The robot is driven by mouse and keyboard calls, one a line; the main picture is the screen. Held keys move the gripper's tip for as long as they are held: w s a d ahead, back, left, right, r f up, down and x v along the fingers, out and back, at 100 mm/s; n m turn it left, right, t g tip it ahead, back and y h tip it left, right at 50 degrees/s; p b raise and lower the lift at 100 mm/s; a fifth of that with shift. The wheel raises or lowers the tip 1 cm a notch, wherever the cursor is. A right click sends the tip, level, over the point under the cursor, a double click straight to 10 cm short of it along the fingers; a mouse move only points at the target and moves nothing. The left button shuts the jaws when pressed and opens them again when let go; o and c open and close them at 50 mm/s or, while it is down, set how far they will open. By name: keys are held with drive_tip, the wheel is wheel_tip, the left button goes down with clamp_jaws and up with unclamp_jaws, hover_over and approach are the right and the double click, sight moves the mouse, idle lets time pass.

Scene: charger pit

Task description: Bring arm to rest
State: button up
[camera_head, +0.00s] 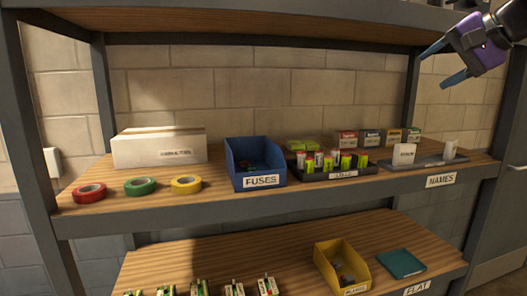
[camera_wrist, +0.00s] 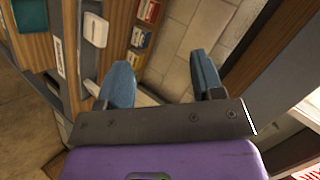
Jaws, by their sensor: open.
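My gripper (camera_head: 443,66) is at the top right of the head view, purple with two blue fingers. The fingers stand apart with nothing between them. It is in front of the shelf's right post, above the level of the middle shelf (camera_head: 335,196). In the wrist view my gripper (camera_wrist: 163,82) also shows open and empty, with the block wall and the shelf's edge beyond it. It touches nothing that I can see.
The middle shelf holds tape rolls (camera_head: 140,187), a white box (camera_head: 160,149), a blue fuses bin (camera_head: 255,165), a tray of batteries (camera_head: 333,165) and a names tray (camera_head: 424,162). Below are a yellow bin (camera_head: 341,266) and a teal item (camera_head: 401,263). The right post (camera_head: 413,83) is close to my gripper.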

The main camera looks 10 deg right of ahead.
drive_tip(key=s+a+f+n+g+h, duration=0.2)
drive_tip(key=s+a+f+n, duration=0.2)
drive_tip(key=f, duration=0.7)
drive_tip(key=s+a+f+n+g+h, duration=0.2)
drive_tip(key=s+a+f+n, duration=0.3)
drive_tip(key=s+a+f, duration=0.4)
drive_tip(key=shift+s+f+g, duration=0.6)
drive_tip(key=shift+s+f, duration=0.25)
drive_tip(key=shift+s, duration=0.3)
drive_tip(key=shift+a, duration=0.1)
